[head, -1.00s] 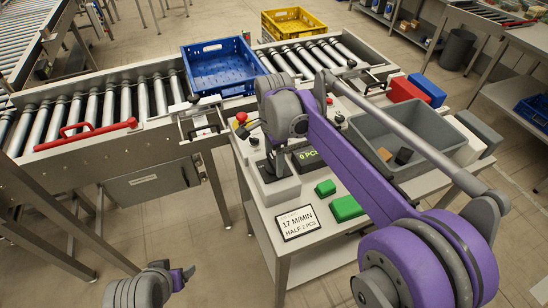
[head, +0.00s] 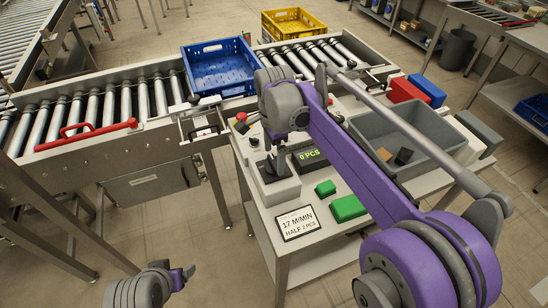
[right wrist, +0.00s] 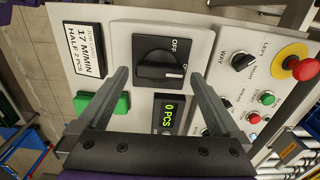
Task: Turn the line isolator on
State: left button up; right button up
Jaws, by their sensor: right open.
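The line isolator (right wrist: 160,62) is a black rotary knob on a dark square plate, in the middle of the right wrist view. Its white mark lies on the right part of the knob, towards a label starting with O that is partly hidden. The OFF label sits above that. My right gripper (right wrist: 157,90) is open, its two fingers on either side of the knob with a visible gap to each. In the head view my right gripper (head: 272,160) is over the isolator's grey box (head: 277,188).
Beside the isolator are the "0 PCS" display (head: 310,156), a green block (head: 347,208), a sign (head: 298,222) and a red mushroom button (right wrist: 304,69). A grey bin (head: 440,128) stands right. A blue crate (head: 222,68) sits on the roller conveyor (head: 120,100) behind.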

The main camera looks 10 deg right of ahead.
aim_at(274, 162)
notch_tip(274, 162, up, 9)
jog(key=shift+p, duration=0.35)
dwell(0.5)
jog(key=s+d+f+n+t, duration=0.2)
jog(key=s+d+f+n, duration=0.2)
jog(key=s+f+n, duration=0.4)
jog(key=s+d+f+n+t, duration=0.3)
jog(key=s+f+n, duration=0.4)
jog(key=s, duration=0.8)
notch_tip(274, 162, down, 2)
jog(key=shift+d+n+t, duration=0.3)
jog(key=shift+d+n, duration=0.05)
jog(key=shift+n, duration=0.05)
